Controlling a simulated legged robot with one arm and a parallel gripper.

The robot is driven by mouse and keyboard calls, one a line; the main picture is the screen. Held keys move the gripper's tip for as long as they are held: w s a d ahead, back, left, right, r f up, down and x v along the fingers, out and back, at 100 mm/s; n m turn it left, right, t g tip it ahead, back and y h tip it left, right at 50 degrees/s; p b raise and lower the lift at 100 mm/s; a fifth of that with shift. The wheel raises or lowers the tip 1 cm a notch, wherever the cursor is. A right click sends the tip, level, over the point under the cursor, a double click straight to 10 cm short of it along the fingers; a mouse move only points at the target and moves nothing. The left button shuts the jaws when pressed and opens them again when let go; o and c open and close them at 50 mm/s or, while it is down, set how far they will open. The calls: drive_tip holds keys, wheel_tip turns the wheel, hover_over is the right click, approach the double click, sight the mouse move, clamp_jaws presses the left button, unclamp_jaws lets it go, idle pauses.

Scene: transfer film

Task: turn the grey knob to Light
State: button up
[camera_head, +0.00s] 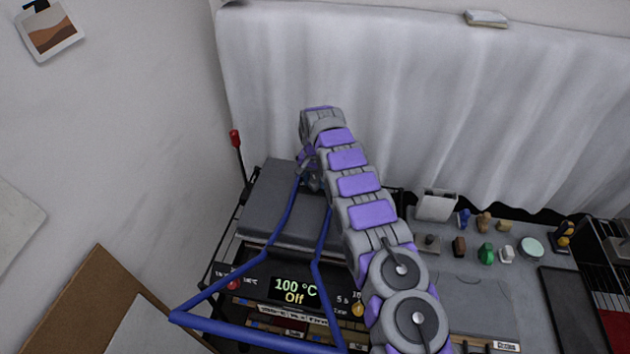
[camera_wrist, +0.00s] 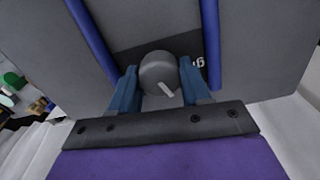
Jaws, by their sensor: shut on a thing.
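The grey knob (camera_wrist: 158,70) is round, with a white pointer mark on its face aimed down and to the right in the wrist view. It sits in front of a dark panel strip (camera_wrist: 135,58) with a few pale letters, partly hidden and not readable. My gripper (camera_wrist: 160,82) has its blue fingers shut on the knob, one on each side. In the head view my gripper (camera_head: 311,170) is at the grey press machine (camera_head: 285,205), and the knob is hidden there. The machine's display (camera_head: 295,291) reads 100 °C and Off.
A blue bar frame (camera_head: 285,225) runs close to my gripper on both sides. A red-tipped lever (camera_head: 235,140) stands at the left. A grey worktop (camera_head: 470,290) with stamps and small items lies at the right. A white curtain (camera_head: 420,90) hangs behind.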

sight(314, 179)
drive_tip(key=n, duration=0.5)
drive_tip(key=shift+a+n, duration=0.1)
drive_tip(key=shift+n, duration=0.2)
idle(0.4)
drive_tip(key=o, duration=1.1)
drive_tip(key=shift+c, duration=0.2)
wheel_tip(314, 179, up, 6)
drive_tip(key=shift+w+r, duration=0.1)
wheel_tip(314, 179, up, 11)
drive_tip(key=p, duration=1)
